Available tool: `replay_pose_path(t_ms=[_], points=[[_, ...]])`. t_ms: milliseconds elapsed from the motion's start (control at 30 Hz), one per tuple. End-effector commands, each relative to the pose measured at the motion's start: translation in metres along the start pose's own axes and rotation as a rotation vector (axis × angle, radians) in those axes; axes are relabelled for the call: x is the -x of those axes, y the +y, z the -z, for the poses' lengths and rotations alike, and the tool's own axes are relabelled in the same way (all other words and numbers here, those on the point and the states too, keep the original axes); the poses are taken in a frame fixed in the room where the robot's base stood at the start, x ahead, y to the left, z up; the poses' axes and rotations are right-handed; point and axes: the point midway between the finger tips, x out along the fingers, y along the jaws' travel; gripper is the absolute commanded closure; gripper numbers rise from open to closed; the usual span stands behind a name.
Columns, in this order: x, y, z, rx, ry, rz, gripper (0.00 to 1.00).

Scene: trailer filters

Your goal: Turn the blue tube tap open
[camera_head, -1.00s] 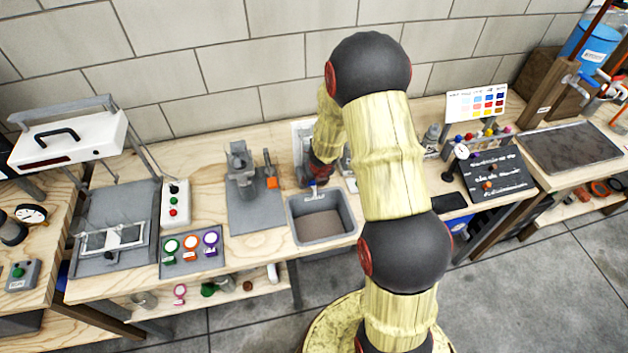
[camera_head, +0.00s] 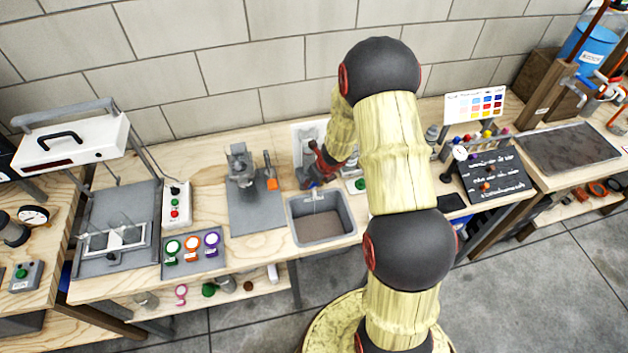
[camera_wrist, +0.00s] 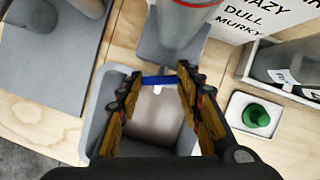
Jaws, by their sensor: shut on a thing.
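The blue tube tap (camera_wrist: 158,80) is a short blue bar under a grey cylinder with a red ring (camera_wrist: 187,12). It lies crosswise between the two fingertips of my gripper (camera_wrist: 157,90) in the wrist view, and the gripper is shut on it. In the head view my gripper (camera_head: 322,168) reaches in from the right, low over the back of the grey basin (camera_head: 343,222), and a bit of the blue tap (camera_head: 312,184) shows below it. A small pale spot shows just under the tap in the wrist view; I cannot tell if it is liquid.
The basin's wall (camera_wrist: 97,105) surrounds the space under my fingers. A white tray with a green knob (camera_wrist: 256,114) is on the right. A sign with black lettering (camera_wrist: 262,18) stands behind. A grey plate with a clamp stand (camera_head: 255,210) lies left of the basin.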

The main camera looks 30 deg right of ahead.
Motion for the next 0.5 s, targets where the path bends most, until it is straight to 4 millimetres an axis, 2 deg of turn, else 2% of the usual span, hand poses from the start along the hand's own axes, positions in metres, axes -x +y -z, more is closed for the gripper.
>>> replay_pose_path(t_ms=[233,500], points=[[0.0008,-0.0011,-0.0004,0.112,0.000,-0.046,0.89],[0.0003,-0.0016,-0.0007,0.161,-0.001,-0.065,0.89]])
